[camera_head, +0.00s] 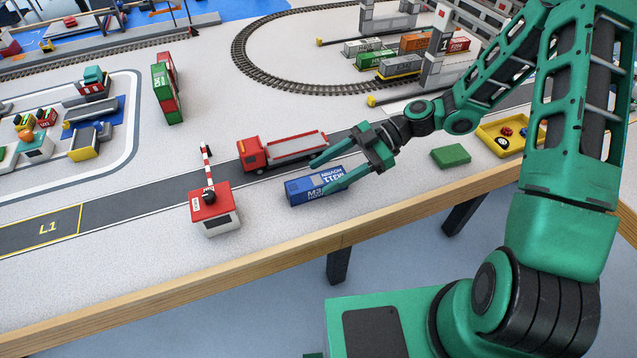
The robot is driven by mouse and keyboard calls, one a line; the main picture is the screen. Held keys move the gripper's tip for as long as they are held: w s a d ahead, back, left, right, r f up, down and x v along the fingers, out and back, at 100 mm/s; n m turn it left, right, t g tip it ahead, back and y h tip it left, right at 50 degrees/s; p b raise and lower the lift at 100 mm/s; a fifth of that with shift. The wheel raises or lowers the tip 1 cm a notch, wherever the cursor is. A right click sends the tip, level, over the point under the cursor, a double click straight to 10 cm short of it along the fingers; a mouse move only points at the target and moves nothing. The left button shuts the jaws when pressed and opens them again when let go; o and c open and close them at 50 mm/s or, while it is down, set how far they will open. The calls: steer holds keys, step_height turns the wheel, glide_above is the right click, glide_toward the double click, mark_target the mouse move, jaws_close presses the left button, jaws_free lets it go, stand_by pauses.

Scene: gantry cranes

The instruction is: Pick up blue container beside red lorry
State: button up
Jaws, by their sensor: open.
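A blue container (302,191) with white lettering lies on the pale table top, just in front of the road. The red lorry (253,154) with an empty-looking flat bed stands on the road behind it, facing left. My green gripper (318,176) comes in from the right and is open. Its two fingers reach toward the container's right part, one on the far side and one over the near right end. I cannot tell whether the fingers touch it. The lower finger hides part of the container's right end.
A red-roofed booth (211,208) with a striped barrier stands left of the container. A green block (450,155) and a yellow tray (493,141) with small parts lie to the right. The table's wooden front edge (280,252) is close to the container. Stacked containers (167,89) stand further back.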

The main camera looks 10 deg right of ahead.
mark_target(317, 179)
steer(key=shift+x, duration=1.7)
steer(key=c, duration=1.2)
steer(key=shift+r, duration=0.1)
